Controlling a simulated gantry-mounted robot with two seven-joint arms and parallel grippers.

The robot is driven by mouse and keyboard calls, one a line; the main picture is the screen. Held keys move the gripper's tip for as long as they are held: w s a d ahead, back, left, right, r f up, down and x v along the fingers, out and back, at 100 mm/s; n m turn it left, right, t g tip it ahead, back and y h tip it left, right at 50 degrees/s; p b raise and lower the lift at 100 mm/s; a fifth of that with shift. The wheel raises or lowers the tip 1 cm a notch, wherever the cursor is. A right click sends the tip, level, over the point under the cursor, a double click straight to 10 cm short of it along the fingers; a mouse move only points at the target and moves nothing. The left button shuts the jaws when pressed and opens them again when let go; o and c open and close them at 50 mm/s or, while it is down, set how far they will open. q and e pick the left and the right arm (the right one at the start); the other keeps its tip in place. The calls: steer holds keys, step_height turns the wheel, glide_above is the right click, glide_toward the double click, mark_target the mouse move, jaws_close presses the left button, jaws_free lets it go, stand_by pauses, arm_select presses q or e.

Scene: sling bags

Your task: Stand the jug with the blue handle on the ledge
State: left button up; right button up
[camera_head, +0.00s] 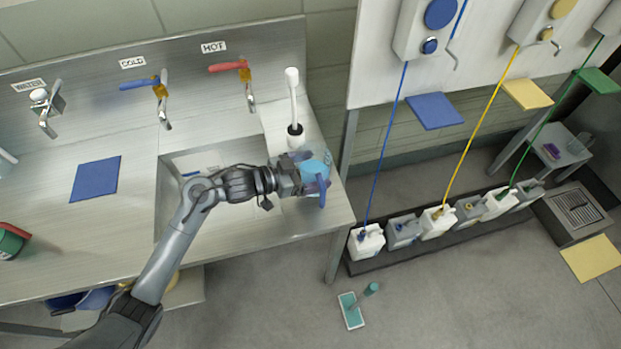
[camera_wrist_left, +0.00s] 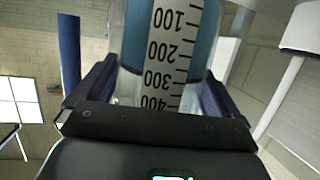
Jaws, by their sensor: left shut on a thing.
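My left gripper (camera_head: 305,172) is shut on a clear jug (camera_head: 317,168) with light-blue content, above the right end of the steel counter. Its blue handle (camera_head: 321,191) faces the front right in the head view. In the left wrist view the jug (camera_wrist_left: 175,55) sits between the fingers, its white scale with black numbers facing the camera. The blue handle (camera_wrist_left: 69,50) shows at the left there. The jug's base is hidden. Blue (camera_head: 435,111), yellow (camera_head: 528,94) and green (camera_head: 598,81) plates jut out below the dispensers; I cannot tell which thing is the ledge.
A white brush (camera_head: 293,100) stands in its holder behind the jug. A sink (camera_head: 180,165) lies to the left, with COLD and HOT taps (camera_head: 246,85) behind. Several canisters (camera_head: 367,242) line the floor at right, with hoses above. A small side table (camera_head: 567,146) stands far right.

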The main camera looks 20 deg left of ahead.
mark_target(311, 179)
arm_select(q)
steer(key=shift+w+a+f, duration=0.15)
step_height(311, 179, down, 4)
steer(key=shift+r+b, duration=0.15)
steer(key=shift+b, duration=0.3)
steer(key=o, duration=1.1)
steer(key=shift+f, duration=0.3)
steer(key=shift+r, duration=0.2)
steer(key=p+v, duration=0.1)
steer(key=v, duration=1.1)
